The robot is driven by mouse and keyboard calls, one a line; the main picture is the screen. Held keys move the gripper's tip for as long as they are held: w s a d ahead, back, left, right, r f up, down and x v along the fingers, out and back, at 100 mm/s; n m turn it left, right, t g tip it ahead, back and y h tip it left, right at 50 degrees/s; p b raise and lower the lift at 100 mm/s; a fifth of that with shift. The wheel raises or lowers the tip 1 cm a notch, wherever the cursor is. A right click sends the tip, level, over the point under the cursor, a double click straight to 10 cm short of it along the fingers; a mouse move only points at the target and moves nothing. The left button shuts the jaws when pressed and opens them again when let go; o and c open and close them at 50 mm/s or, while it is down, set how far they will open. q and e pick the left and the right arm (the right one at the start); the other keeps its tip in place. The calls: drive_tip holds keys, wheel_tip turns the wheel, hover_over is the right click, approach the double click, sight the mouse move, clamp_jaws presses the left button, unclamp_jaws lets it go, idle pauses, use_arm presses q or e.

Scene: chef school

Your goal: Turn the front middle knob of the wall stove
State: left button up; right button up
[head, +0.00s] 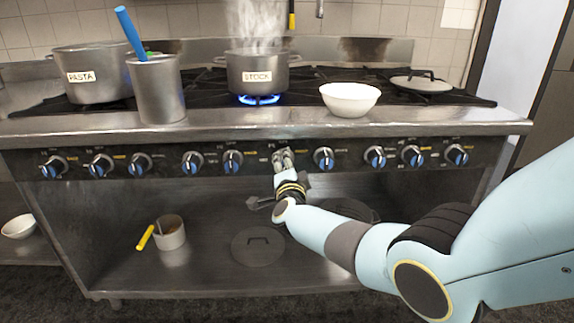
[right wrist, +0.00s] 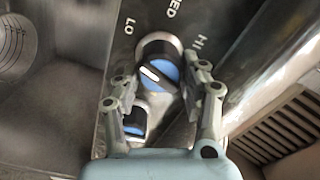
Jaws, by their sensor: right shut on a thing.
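The wall stove (head: 200,125) has a row of black and blue knobs on its front panel. My right gripper (head: 283,157) is at the middle of this row and hides the knob there in the head view. In the right wrist view a round black and blue knob (right wrist: 158,66) with a white mark sits between my right gripper's (right wrist: 157,82) fingertips, which are shut on it. LO, MED and HI labels surround it. A second knob (right wrist: 135,121) shows nearer the palm, beside the left finger. My left gripper is not in view.
A steaming STOCK pot (head: 257,76) stands over a blue flame (head: 258,99). A PASTA pot (head: 92,77), a metal canister (head: 157,90) with a blue handle, a white bowl (head: 350,98) and a lidded pan (head: 420,82) are on top. The shelf below holds a small pot (head: 170,234).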

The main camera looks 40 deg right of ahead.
drive_tip(key=shift+f, duration=0.1)
drive_tip(key=o, duration=1.2)
drive_tip(key=v, duration=1.2)
drive_tip(key=shift+s, duration=0.1)
